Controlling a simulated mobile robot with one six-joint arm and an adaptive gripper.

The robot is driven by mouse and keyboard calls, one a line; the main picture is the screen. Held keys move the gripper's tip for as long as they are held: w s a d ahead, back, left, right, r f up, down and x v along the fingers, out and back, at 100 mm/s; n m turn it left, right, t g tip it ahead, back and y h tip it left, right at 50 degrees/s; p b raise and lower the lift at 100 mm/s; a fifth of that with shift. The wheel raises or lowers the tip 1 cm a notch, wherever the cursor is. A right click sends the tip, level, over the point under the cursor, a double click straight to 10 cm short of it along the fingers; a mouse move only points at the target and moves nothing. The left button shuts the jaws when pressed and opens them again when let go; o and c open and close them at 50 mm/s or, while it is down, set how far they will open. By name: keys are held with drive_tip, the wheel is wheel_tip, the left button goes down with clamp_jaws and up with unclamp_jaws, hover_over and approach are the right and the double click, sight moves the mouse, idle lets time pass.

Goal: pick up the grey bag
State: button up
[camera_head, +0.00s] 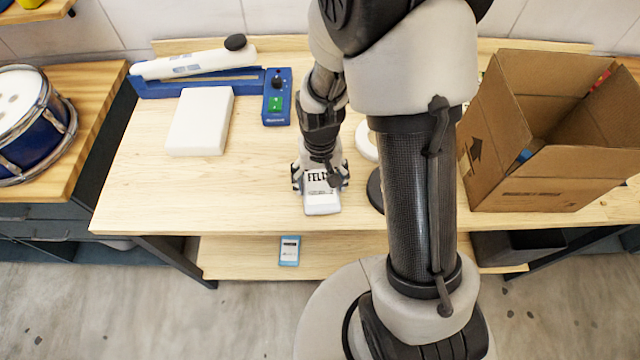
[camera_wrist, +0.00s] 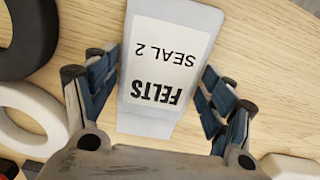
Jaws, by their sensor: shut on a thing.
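The grey bag (camera_head: 322,203) has a white label that reads "FELTS SEAL 2" in the wrist view (camera_wrist: 205,22). It is at the front middle of the wooden bench. My gripper (camera_head: 320,180) is over the bag's back end from above.
An open cardboard box (camera_head: 540,185) stands at the right. A white block (camera_head: 200,120), a blue sealer (camera_head: 190,80) and a blue control box (camera_head: 277,97) are at the back left. Rings (camera_wrist: 35,118) lie beside the bag. The bench (camera_head: 180,195) is clear at the front left.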

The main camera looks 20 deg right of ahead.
drive_tip(key=c, duration=0.5)
drive_tip(key=shift+c, duration=0.2)
